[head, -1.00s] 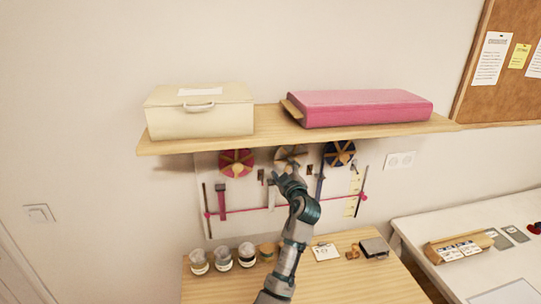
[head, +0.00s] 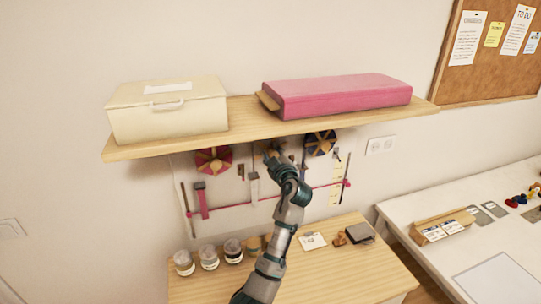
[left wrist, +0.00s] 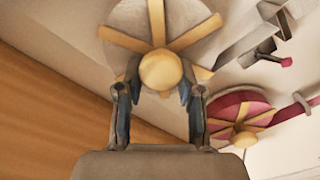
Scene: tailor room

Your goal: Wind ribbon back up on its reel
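Three spoked reels are mounted on the board below the shelf: a pink reel (head: 208,160), a pale reel mostly behind my left gripper, and a dark blue reel (head: 320,142). In the left wrist view the pale reel (left wrist: 128,18) has yellow spokes and a round yellow knob (left wrist: 160,70). My left gripper (head: 273,163) is at the pale reel, its two fingers (left wrist: 161,80) on either side of the knob and looking closed on it. A grey strip with a clip (head: 253,185) hangs below that reel. A pink ribbon (head: 202,205) hangs below the pink reel. My right gripper is out of view.
A wooden shelf (head: 240,132) juts out just above the reels, with a cream box (head: 165,115) and a pink box (head: 340,92). A thin pink rod (head: 315,189) crosses the board. Jars (head: 208,258) and small items stand on the wooden table (head: 330,275) below.

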